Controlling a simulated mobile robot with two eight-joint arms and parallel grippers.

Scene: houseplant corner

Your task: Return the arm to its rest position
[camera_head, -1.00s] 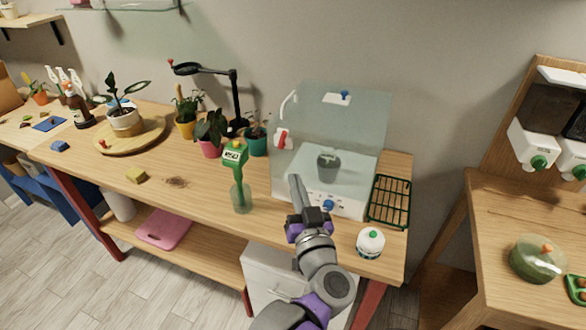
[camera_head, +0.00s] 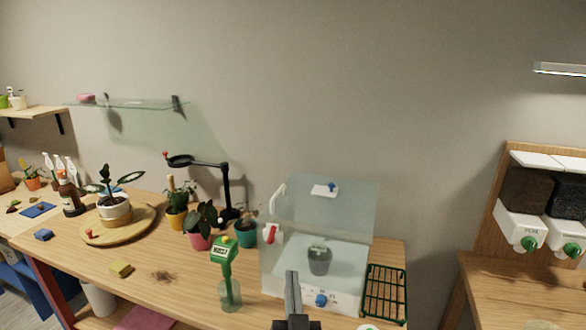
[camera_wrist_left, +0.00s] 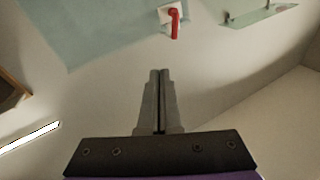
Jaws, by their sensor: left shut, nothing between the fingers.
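My left gripper (camera_head: 292,283) shows at the bottom of the head view, in front of the clear propagation box (camera_head: 345,265). Its two fingers are pressed together with nothing between them. In the left wrist view the gripper (camera_wrist_left: 160,75) is also shut and empty. A red handle (camera_wrist_left: 174,24) on a white plate and a clear panel (camera_wrist_left: 100,25) show beyond the fingers there. I cannot tell whether the fingers touch the box. My right gripper is in neither view.
A dark green wire rack (camera_head: 386,292) lies right of the box. A green-topped bottle (camera_head: 228,280) stands left of my gripper. Several potted plants and a black lamp (camera_head: 226,190) stand further back.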

